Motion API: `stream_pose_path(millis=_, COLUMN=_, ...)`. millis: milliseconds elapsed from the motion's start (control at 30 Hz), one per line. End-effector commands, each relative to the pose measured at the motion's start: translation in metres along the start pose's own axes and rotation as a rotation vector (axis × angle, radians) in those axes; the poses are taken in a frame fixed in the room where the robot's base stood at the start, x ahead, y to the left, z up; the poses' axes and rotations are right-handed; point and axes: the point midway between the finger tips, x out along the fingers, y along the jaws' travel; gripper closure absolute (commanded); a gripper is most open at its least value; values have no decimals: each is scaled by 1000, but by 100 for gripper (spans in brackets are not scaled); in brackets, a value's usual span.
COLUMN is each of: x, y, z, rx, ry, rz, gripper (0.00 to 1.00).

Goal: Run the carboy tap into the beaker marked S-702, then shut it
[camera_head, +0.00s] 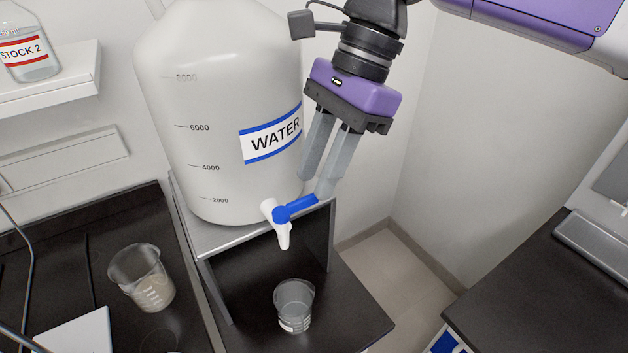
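The large white carboy (215,130), labelled WATER, stands on a raised grey stand (215,240). Its white tap (282,235) has a spout pointing down and a blue lever (297,207) pointing to the right. No stream shows below the spout. A clear beaker (294,310) stands below the tap on the dark bench. It has a small white label that is too small to read. My gripper (315,185) is open, with a gap between its grey fingers.
Another beaker (145,280) with markings stands on the dark surface to the left. A STOCK 2 bottle (28,55) sits on a white wall shelf (50,90). A second dark counter (560,290) is at the right. Free room lies right of the carboy, before the wall.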

Motion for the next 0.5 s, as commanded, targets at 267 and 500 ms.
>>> stream_pose_path(millis=267, x=25, y=0, z=0, rx=1, ry=0, rz=0, gripper=71)
stream_pose_path(millis=500, x=26, y=0, z=0, rx=1, ry=0, rz=-1, gripper=71)
